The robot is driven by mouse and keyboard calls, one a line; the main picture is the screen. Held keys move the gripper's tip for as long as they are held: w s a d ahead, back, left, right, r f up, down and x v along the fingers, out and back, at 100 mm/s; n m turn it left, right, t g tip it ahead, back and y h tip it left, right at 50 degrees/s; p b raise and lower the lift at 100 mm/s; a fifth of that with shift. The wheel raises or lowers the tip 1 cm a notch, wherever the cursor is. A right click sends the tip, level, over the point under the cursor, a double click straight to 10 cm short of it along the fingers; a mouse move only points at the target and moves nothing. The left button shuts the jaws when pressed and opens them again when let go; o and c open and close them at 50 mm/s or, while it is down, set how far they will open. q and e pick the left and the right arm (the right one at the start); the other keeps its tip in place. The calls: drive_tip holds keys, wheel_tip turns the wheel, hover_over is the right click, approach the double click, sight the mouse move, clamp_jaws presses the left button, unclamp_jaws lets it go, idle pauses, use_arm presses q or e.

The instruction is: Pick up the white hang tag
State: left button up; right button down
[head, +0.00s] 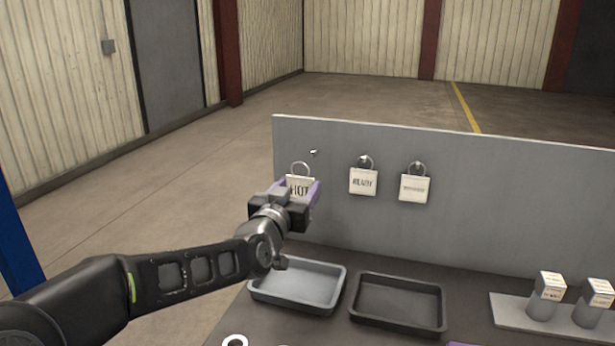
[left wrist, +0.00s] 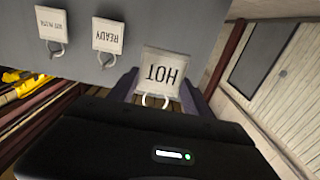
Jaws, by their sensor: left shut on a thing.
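A white hang tag marked HOT (head: 299,186) with a ring on top is held by my left gripper (head: 299,193) in front of the grey upright panel (head: 480,205). In the left wrist view the HOT tag (left wrist: 161,72) appears upside down between the two purple fingers. My left gripper is shut on it. The tag's ring looks off the small peg (head: 313,153), which stands bare just up and to the right. A white READY tag (head: 363,182) and another white tag (head: 414,188), its print too small to read here, hang on pegs to the right. My right gripper is out of view.
A light grey tray (head: 339,291) and a black tray (head: 438,312) sit on the dark bench below the panel. At the right, two light blocks with printed tops stand on a pale plate (head: 507,318). A white ring (head: 235,341) shows at the bottom edge.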

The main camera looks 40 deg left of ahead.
use_arm(q)
drive_tip(key=v, duration=0.7)
drive_tip(key=shift+r, duration=0.1)
idle(0.4)
